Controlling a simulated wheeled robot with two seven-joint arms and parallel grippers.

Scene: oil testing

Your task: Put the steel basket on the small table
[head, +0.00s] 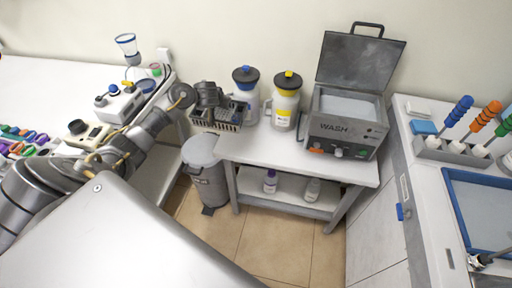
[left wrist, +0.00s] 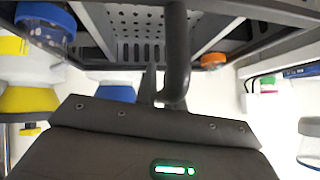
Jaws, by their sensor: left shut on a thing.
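My right gripper is not in view.
On the small table stand a blue-capped jug (head: 246,92), a yellow-capped jug (head: 285,102) and an open WASH machine (head: 346,125). A grey bin (head: 207,180) stands below left. The table's front left is clear. A bench with a blue-rimmed basin (head: 480,205) is at right.

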